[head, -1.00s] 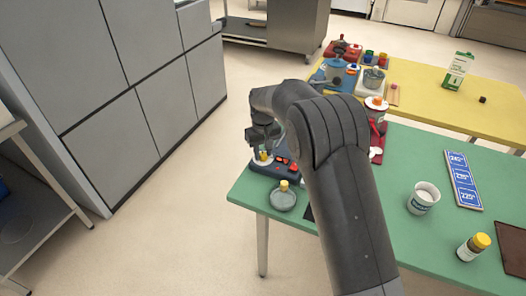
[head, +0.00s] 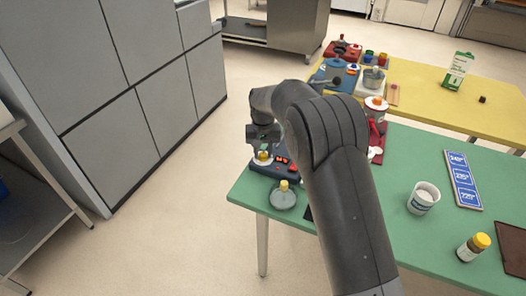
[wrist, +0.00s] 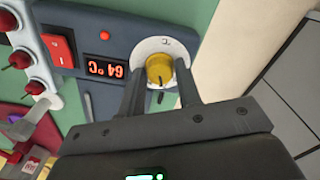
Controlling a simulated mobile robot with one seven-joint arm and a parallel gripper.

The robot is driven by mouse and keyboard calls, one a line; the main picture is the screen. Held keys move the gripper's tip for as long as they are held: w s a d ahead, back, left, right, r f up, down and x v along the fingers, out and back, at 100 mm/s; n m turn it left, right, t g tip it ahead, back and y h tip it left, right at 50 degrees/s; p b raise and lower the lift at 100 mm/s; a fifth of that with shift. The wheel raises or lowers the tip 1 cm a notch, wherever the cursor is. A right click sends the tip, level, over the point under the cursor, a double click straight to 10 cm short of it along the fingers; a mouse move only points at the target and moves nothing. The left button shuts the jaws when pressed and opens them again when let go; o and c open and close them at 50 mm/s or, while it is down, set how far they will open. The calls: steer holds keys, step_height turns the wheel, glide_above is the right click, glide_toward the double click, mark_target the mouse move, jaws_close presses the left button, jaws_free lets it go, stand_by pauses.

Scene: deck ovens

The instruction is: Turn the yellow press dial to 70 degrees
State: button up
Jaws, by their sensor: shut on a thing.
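The yellow dial (wrist: 160,68) sits on a white round plate on a dark blue press panel (wrist: 120,25). A dark pointer line shows on the dial. My gripper (wrist: 161,80) is shut on the dial, with one finger on each side. An orange display (wrist: 105,70) beside it, upside down in the wrist view, appears to read 64 °C. In the head view the dial (head: 263,156) shows at the green table's left end, under my gripper (head: 263,150). My arm hides part of the press.
A red switch (wrist: 59,50) and a small red lamp (wrist: 104,35) are on the panel. A grey round pot-like item with a yellow knob (head: 283,194) stands in front.

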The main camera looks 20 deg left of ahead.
mark_target(263, 154)
steer(key=o, duration=1)
steer(key=shift+c, duration=0.2)
step_height(263, 154, up, 11)
steer(key=shift+f, duration=0.1)
